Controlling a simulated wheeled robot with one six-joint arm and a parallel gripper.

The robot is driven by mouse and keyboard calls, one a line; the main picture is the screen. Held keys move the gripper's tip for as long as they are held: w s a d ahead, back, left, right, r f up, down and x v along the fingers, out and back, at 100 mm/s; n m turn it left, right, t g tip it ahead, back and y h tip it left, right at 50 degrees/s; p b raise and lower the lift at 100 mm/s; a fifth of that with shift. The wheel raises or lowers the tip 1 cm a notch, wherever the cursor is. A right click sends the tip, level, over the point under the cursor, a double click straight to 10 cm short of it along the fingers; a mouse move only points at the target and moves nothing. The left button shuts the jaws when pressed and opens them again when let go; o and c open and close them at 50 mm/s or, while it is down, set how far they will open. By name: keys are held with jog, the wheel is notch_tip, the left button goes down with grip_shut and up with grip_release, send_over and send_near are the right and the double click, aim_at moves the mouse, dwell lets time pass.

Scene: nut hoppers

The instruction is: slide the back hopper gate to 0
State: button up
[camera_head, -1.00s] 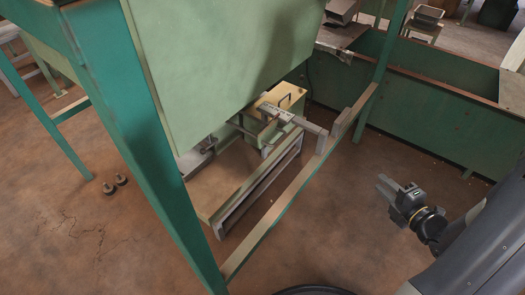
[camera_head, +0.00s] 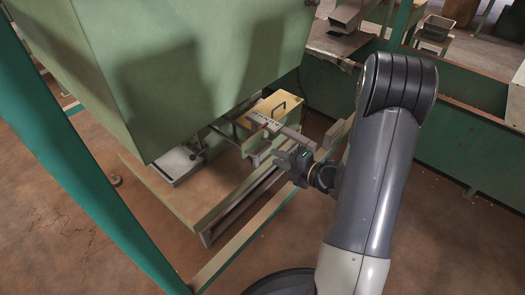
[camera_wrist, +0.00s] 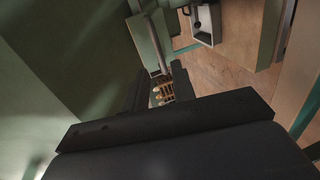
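The hopper (camera_head: 190,60) is a large pale green box above a low frame. A grey slide bar with marks (camera_head: 265,122) sticks out under it and ends in a grey handle piece (camera_head: 296,138); I take this as the gate. My gripper (camera_head: 284,157) is at the near side of that handle piece, low under the hopper's right edge. In the wrist view my gripper (camera_wrist: 160,84) has its two dark fingers apart, with a light bar (camera_wrist: 157,45) running away beyond the gap. I cannot tell whether the fingers touch the handle.
A grey tray (camera_head: 178,163) lies under the hopper. A green leg (camera_head: 85,150) stands left, and a rail (camera_head: 250,235) runs along the near side. A green trough wall (camera_head: 455,130) stands right.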

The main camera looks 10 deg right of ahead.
aim_at(262, 152)
jog(key=b+x, duration=0.1)
jog(key=x, duration=0.6)
jog(key=shift+w, duration=0.15)
jog(key=shift+c, duration=0.2)
jog(key=shift+f, duration=0.1)
grip_shut()
